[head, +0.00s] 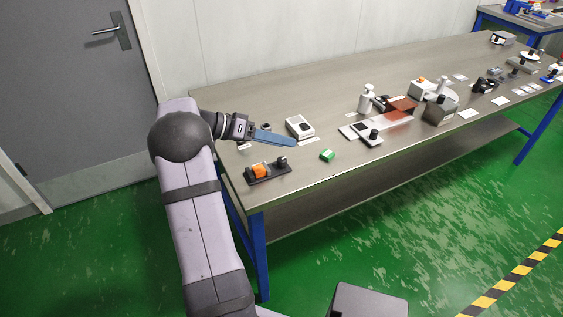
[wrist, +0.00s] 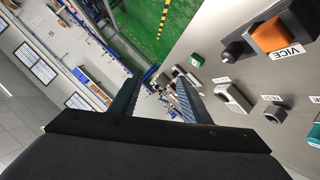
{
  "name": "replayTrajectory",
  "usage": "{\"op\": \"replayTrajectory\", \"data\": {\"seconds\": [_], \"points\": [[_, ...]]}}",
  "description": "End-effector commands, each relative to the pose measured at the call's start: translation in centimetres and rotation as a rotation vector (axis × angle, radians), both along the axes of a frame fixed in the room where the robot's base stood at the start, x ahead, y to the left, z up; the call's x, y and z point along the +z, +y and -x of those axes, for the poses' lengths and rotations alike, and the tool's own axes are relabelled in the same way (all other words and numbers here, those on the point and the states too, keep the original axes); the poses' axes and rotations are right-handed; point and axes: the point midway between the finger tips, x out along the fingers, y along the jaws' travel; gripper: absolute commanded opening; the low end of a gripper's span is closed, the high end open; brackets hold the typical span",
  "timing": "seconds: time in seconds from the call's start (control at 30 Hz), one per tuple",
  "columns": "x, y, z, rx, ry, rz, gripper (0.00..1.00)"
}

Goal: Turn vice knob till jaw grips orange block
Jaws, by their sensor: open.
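The vice (head: 270,173) is a dark base near the bench's front left corner. An orange block (head: 259,171) sits at its left part and a dark knob (head: 282,160) stands at its right end. In the wrist view the orange block (wrist: 278,34) shows at the top right above a VICE label, with the dark knob end (wrist: 238,50) left of it. My gripper (head: 294,142) is open and empty, above the bench behind the vice and apart from it. Its two fingers (wrist: 155,100) point away from the vice in the wrist view. Any gap between jaw and block is too small to tell.
A small green box (head: 327,155) lies right of the vice. A white device (head: 300,127) stands behind my fingers. A white bottle (head: 366,98) and a plate with a dark knob (head: 361,133) stand further right. The bench's front edge is close to the vice.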

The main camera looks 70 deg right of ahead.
Motion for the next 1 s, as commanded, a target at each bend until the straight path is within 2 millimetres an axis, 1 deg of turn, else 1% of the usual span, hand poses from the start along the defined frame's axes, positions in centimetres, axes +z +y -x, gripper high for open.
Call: {"op": "replayTrajectory", "data": {"seconds": [0.03,0.1,0.17,0.23,0.37,0.5,0.6,0.7,0.83,1.0], "points": [[-0.4,0.1,0.7,0.093,0.103,-0.079,0.43],[-1.0,-0.1,1.5,0.234,0.257,-0.205,0.43],[-1.9,-0.2,1.8,0.365,0.403,-0.334,0.43],[-3.5,-0.2,1.8,0.528,0.585,-0.503,0.43],[-6.5,0.1,1.1,0.802,0.899,-0.798,0.43],[-8.9,0.3,-0.6,1.049,1.217,-1.056,0.43],[-9.6,-0.3,-2.4,1.174,1.423,-1.184,0.43],[-10.2,-0.5,-3.5,1.258,1.589,-1.301,0.43],[-10.8,-0.4,-3.9,1.315,1.729,-1.430,0.43],[-10.9,-0.4,-3.9,1.328,1.829,-1.520,0.43]]}}
